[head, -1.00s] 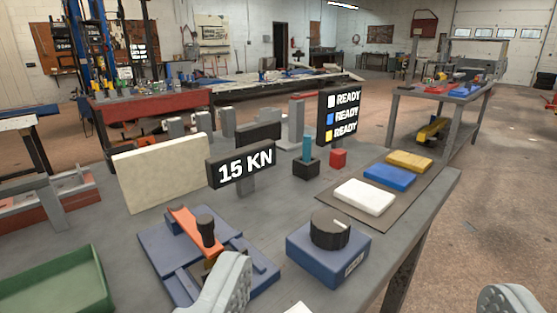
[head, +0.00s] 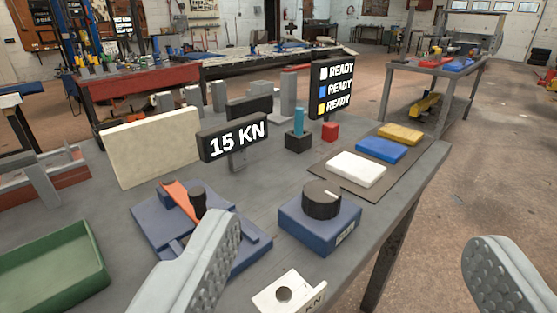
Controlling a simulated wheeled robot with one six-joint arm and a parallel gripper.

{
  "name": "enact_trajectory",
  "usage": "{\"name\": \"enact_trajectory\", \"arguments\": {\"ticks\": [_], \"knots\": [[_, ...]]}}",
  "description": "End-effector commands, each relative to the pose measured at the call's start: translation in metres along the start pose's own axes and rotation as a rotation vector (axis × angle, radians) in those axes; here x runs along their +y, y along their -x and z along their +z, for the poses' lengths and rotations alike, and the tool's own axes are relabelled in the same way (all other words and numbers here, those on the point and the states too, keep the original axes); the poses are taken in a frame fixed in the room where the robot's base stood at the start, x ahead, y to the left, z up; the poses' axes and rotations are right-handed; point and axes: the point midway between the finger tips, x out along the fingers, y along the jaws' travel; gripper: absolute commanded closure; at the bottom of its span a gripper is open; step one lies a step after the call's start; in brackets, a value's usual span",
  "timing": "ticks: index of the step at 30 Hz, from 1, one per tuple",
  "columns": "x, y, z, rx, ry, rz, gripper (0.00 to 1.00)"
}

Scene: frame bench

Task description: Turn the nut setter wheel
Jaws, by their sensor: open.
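The setter wheel is a black round knob (head: 322,199) with a white mark on top. It sits on a blue box (head: 320,227) with a small label, near the right front edge of the bench. A sign reading "15 KN" (head: 238,135) stands behind it to the left. My gripper (head: 350,275) is open and empty; its two grey fingers show at the bottom, wide apart. The knob lies beyond them, between them in the picture, and neither finger appears to touch it. The left finger covers part of a blue fixture (head: 152,222) with an orange lever (head: 180,199) and black grip.
A green tray (head: 50,265) is at left. White, blue and yellow blocks (head: 380,149) lie on a mat at right. A black READY board (head: 333,88) stands behind. The bench (head: 98,203) ends at right.

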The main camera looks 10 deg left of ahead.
Motion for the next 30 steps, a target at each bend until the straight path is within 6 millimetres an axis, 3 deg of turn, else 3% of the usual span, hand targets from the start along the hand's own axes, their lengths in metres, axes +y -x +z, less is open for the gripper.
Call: {"name": "enact_trajectory", "arguments": {"ticks": [5, 16, 30], "knots": [[0.0, -0.02, -0.006, -0.083, 0.033, -0.001, 0.25], [0.001, -0.098, -0.022, -0.453, 0.187, -0.043, 0.25], [0.001, -0.183, -0.027, -0.923, 0.366, -0.185, 0.25]]}}
